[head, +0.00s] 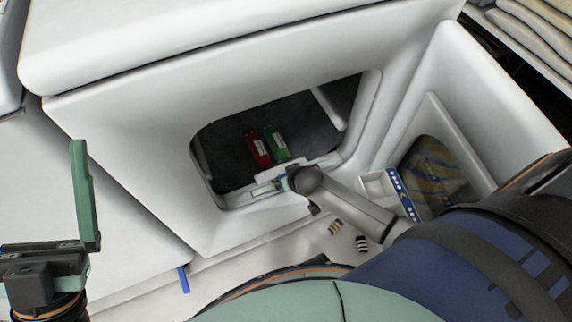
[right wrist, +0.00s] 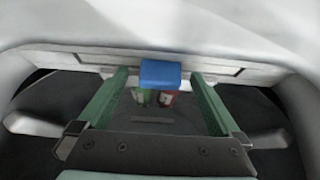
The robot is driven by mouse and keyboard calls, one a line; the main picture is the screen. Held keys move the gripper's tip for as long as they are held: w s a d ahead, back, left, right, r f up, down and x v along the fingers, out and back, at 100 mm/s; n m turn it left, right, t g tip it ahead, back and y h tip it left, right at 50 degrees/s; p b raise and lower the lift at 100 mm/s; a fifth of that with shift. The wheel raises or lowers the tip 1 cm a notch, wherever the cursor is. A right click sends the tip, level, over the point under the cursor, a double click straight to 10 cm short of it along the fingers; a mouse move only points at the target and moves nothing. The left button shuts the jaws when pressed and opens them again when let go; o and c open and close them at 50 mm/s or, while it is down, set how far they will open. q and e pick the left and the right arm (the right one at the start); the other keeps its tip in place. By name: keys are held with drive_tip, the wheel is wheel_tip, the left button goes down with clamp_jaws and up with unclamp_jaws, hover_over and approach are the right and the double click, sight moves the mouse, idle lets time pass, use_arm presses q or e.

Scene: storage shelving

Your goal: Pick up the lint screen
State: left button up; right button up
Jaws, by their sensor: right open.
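The lint screen appears to be the piece with a blue block-shaped grip (right wrist: 160,74) at the pale slot along the dryer opening's rim. In the right wrist view the blue grip sits between the two green fingers of my right gripper (right wrist: 160,88), with gaps on both sides. That gripper is open and holds nothing. In the head view my right gripper is at the opening's lower rim, its fingers mostly hidden by my wrist. The screen's body is hidden. My left gripper (head: 84,190) is far left, seen edge-on, away from the dryer opening; its finger gap does not show.
The white dryer (head: 130,130) has a dark open drum. A red item (head: 258,150) and a green item (head: 277,145) lie inside. The open door (head: 470,120) stands at the right. Small striped items (head: 335,227) lie on the floor below.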

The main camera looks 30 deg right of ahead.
clamp_jaws()
idle(0.8)
